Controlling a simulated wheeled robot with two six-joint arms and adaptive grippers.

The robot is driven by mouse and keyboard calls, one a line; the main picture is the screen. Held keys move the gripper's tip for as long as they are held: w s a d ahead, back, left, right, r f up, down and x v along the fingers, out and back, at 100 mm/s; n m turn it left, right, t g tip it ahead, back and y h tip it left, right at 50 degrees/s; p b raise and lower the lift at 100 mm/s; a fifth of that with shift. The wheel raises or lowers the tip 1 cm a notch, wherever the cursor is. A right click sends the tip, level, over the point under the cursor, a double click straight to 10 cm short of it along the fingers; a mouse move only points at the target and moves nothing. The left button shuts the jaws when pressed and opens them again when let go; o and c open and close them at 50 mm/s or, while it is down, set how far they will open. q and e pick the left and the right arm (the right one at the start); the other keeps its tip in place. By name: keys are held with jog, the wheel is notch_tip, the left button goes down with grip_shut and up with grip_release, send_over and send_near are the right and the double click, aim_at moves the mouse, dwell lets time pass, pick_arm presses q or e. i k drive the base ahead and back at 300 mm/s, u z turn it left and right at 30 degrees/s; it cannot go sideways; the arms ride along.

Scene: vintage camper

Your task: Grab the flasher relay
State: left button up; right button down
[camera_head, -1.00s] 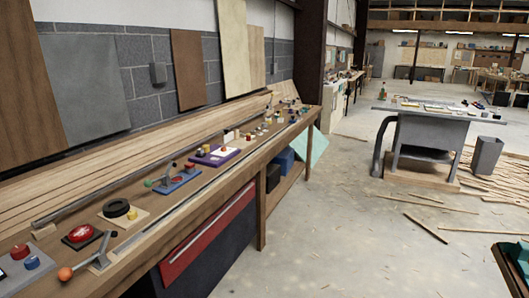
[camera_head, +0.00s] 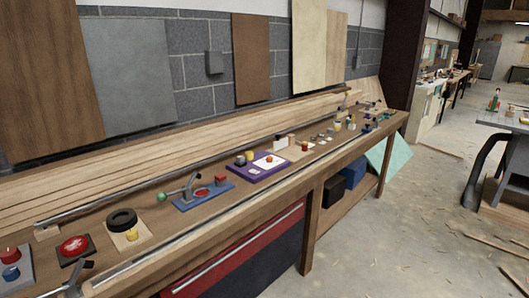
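A long wooden workbench (camera_head: 330,168) runs along the wall and carries many small parts. I cannot tell which one is the flasher relay. Nearest are a small blue cylinder (camera_head: 11,273), a red domed piece on a dark plate (camera_head: 74,246), and a black ring (camera_head: 121,219) on a pale board with a small yellow cylinder (camera_head: 131,234). Farther along are a blue base with a lever (camera_head: 205,196) and a purple tray (camera_head: 252,174) with small pieces. More tiny parts lie toward the far end, too small to name. Neither of my grippers is in view.
A red and dark cabinet (camera_head: 240,258) and a blue box (camera_head: 354,171) sit under the bench. A teal panel (camera_head: 389,160) leans at its far end. A grey table (camera_head: 505,122) stands at right. The concrete floor (camera_head: 400,250) between is open, with wood scraps at right.

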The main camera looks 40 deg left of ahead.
aim_at(240, 160)
jog(key=i, duration=3.9)
jog(key=u, duration=2.2)
